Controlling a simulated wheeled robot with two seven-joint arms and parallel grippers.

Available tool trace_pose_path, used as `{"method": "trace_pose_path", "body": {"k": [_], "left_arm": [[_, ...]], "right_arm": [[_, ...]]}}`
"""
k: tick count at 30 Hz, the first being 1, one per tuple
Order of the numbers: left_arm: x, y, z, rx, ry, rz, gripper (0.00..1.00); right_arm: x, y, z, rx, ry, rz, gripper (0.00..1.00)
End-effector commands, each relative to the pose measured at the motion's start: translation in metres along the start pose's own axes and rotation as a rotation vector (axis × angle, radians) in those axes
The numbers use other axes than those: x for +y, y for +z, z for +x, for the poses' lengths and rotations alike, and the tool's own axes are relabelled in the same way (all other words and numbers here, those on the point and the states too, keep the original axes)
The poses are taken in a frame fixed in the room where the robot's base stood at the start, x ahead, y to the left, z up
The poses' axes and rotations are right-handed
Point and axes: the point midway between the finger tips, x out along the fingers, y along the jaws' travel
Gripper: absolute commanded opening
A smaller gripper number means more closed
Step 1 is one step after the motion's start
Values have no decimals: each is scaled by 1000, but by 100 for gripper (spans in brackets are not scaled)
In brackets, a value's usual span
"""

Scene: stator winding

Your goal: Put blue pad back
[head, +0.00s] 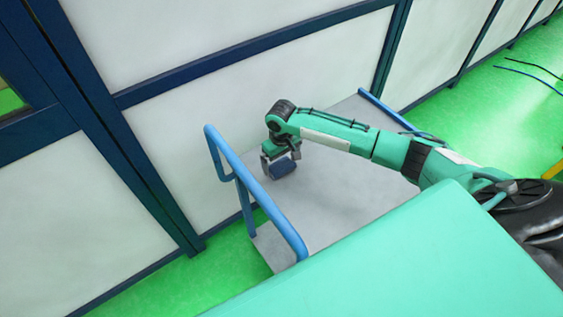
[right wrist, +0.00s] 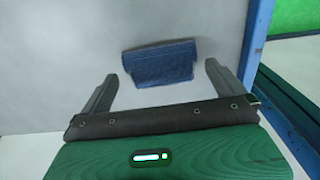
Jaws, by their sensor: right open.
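The blue pad (head: 283,168) lies on the grey top of the cart (head: 335,205), near the cart's far left side. In the right wrist view the blue pad (right wrist: 160,64) lies ahead of and between the fingertips, with grey surface around it. My right gripper (head: 281,163) is over the pad in the head view. In the right wrist view my right gripper (right wrist: 158,82) is open, its two fingers apart, with nothing between them that I can see touching. I cannot tell the exact height of the fingers over the surface. My left gripper is not in view.
A blue rail (head: 232,160) stands at the cart's left end, close to my right gripper. Another blue rail (head: 385,108) is at the far right end. White panels (head: 240,110) in dark blue frames stand behind the cart. The cart top around the pad is clear.

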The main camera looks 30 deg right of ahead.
Motion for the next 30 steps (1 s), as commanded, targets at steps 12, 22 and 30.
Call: {"method": "trace_pose_path", "body": {"k": [12,22,30], "left_arm": [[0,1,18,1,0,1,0],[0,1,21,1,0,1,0],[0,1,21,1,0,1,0]], "right_arm": [[0,-1,-84,4,-1,-2,100],[0,0,-109,1,-1,-1,100],[0,0,-109,0,-1,-1,100]]}}
